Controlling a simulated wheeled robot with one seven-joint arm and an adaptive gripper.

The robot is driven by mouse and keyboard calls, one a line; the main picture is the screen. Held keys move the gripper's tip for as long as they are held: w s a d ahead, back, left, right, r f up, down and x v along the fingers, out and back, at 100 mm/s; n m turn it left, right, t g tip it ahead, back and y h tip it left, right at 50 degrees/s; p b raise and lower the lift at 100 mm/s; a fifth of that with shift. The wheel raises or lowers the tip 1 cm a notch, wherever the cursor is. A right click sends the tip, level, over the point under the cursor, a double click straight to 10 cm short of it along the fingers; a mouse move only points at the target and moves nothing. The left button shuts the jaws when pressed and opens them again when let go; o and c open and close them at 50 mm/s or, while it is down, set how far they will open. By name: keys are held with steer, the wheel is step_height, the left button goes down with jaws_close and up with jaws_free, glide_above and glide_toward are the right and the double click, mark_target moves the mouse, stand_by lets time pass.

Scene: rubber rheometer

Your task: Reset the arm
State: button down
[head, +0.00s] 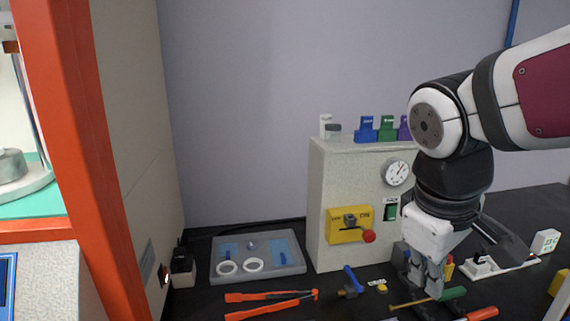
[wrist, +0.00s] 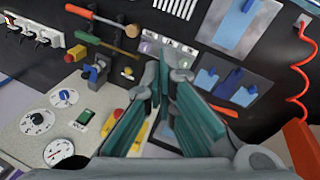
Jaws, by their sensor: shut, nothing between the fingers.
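My gripper (head: 428,288) points down at the right of the head view, in front of the right side of a grey control box (head: 328,220). Its fingers are shut and hold nothing. In the wrist view my gripper (wrist: 163,75) shows teal finger pads, with the dark table and its tools beyond. My white and black arm comes in from the upper right. In the head view the gripper hides part of the table and box behind it.
Orange-handled tongs (head: 265,297) and a green-handled tool (head: 452,294) lie in front. An orange-framed machine (head: 85,130) stands left.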

steer(key=s+m+t+y+p, duration=0.1)
steer(key=s+m, duration=0.4)
steer(key=s, duration=0.5)
steer(key=shift+s+a+m+t+y, duration=0.2)
steer(key=shift+a+m+t+y, duration=0.15)
steer(key=shift+t+y, duration=0.2)
